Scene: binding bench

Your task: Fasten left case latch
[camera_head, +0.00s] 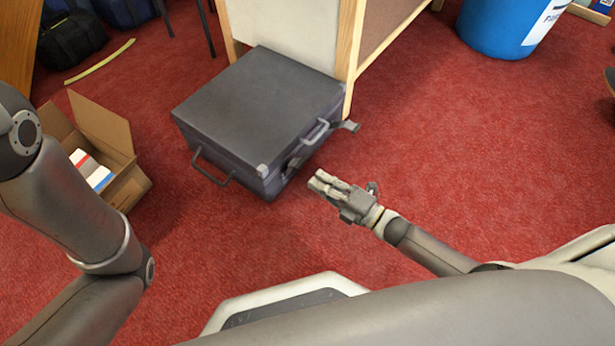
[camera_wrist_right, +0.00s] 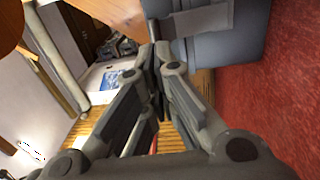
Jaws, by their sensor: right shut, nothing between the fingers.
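A closed dark grey case (camera_head: 262,98) lies flat on the floor at the upper middle of the head view. Its right-hand side has a light grey carry handle (camera_head: 317,132). A dark latch (camera_head: 293,163) is on that side near the front corner. Another latch (camera_head: 347,126) sticks out beyond the handle. My right gripper (camera_head: 316,180) is shut and empty, just right of the case's front corner and apart from it. In the right wrist view the closed fingertips (camera_wrist_right: 158,50) are close to a grey strap-like part on the case (camera_wrist_right: 240,50). My left gripper is out of view.
An open cardboard box (camera_head: 125,187) with small packs stands left of the case. A wooden-framed panel (camera_head: 349,45) rises directly behind the case. A blue bin (camera_head: 500,28) stands at the upper right. Red carpet right of the case is clear.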

